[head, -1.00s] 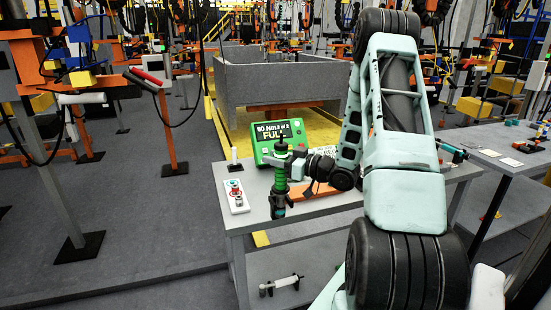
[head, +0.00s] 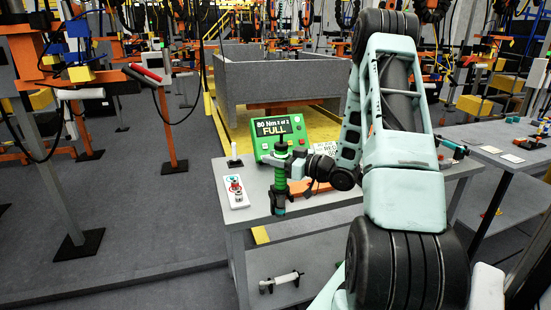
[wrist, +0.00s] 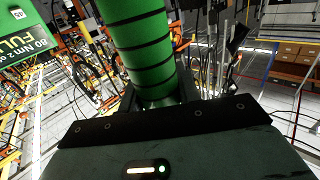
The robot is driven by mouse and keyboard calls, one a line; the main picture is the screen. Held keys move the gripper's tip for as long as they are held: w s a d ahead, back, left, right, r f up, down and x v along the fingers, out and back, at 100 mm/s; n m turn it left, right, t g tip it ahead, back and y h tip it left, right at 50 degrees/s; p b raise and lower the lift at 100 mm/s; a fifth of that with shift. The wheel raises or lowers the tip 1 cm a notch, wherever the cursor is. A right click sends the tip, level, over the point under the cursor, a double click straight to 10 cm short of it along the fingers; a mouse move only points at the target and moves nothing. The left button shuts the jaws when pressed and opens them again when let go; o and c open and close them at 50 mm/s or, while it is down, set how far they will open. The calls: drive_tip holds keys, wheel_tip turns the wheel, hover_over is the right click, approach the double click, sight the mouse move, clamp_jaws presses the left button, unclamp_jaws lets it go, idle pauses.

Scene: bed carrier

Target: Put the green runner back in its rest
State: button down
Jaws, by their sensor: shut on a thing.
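The green runner (head: 280,178) is an upright green tool with black bands and a dark lower end. My gripper (head: 283,163) is shut around it and holds it above the near edge of the grey table. In the wrist view, the runner's banded green body (wrist: 142,45) rises between the jaws. An orange piece (head: 318,188) lies on the table just right of the runner, partly hidden by my arm. I cannot tell whether it is the rest. The runner's tip overlaps the table edge in the picture, so its exact height is unclear.
A green display box (head: 281,140) reading "FULL" stands behind the runner. A white control panel with buttons (head: 235,191) lies on the table (head: 250,215) to the left, with a white post (head: 234,155) behind it. A grey rod (head: 281,282) is on the lower shelf.

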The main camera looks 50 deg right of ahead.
drive_tip(key=shift+f, duration=0.3)
drive_tip(key=c, duration=0.9)
unclamp_jaws()
drive_tip(key=shift+s+f, duration=0.1)
drive_tip(key=b+v, duration=0.4)
drive_tip(key=v, duration=1.3)
drive_tip(key=shift+b, duration=0.35)
drive_tip(key=shift+s+d, duration=0.1)
